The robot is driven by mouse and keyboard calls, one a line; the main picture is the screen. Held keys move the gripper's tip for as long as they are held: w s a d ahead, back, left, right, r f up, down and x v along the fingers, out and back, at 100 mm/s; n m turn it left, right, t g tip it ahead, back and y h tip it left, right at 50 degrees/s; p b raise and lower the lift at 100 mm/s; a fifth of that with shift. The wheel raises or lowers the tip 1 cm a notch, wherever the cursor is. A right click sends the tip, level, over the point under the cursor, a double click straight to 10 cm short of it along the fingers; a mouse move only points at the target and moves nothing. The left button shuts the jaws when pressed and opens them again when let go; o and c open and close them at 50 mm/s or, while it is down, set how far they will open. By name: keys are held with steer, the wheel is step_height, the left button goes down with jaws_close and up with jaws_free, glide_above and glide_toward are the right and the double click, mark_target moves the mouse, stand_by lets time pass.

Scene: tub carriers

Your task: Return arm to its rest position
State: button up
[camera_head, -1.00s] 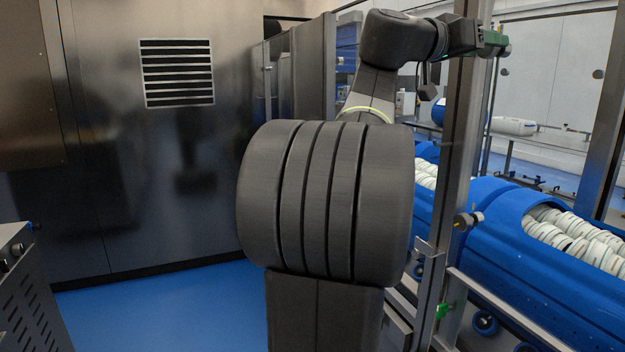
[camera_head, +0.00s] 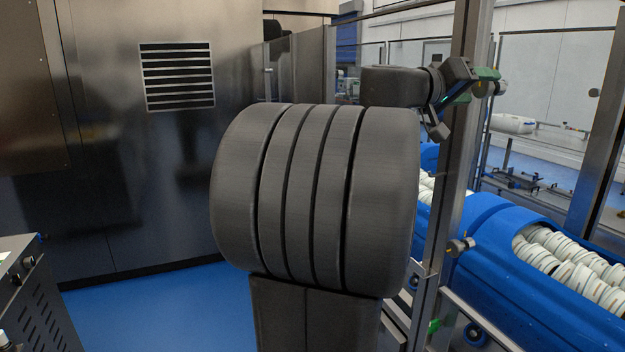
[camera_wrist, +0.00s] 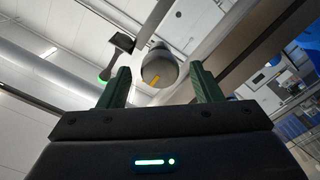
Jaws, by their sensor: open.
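My gripper (camera_head: 487,80) is at the far end of my dark arm, at the upper right of the head view, near a metal upright post. In the wrist view my gripper (camera_wrist: 160,68) shows two green fingers standing wide apart, with nothing held between them. The wrist camera looks up toward the ceiling. A large ribbed dark joint of my arm fills the middle of the head view and hides what is behind it.
A metal post (camera_head: 457,150) and glass panels stand close to my gripper. Blue tubs (camera_head: 508,290) filled with white round pieces are at the right. A steel cabinet wall (camera_head: 150,190) is at the left. Blue floor (camera_head: 150,310) is clear before it.

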steer(key=shift+r+p, duration=0.25)
steer(key=shift+p, duration=0.15)
steer(key=a, duration=0.1)
steer(key=a+b, duration=0.1)
steer(key=s+a, duration=0.1)
steer(key=shift+f+n, duration=0.3)
steer(key=shift+f, duration=0.05)
steer(key=shift+s+a, duration=0.2)
steer(key=shift+a, duration=0.15)
steer(key=shift+r, duration=0.1)
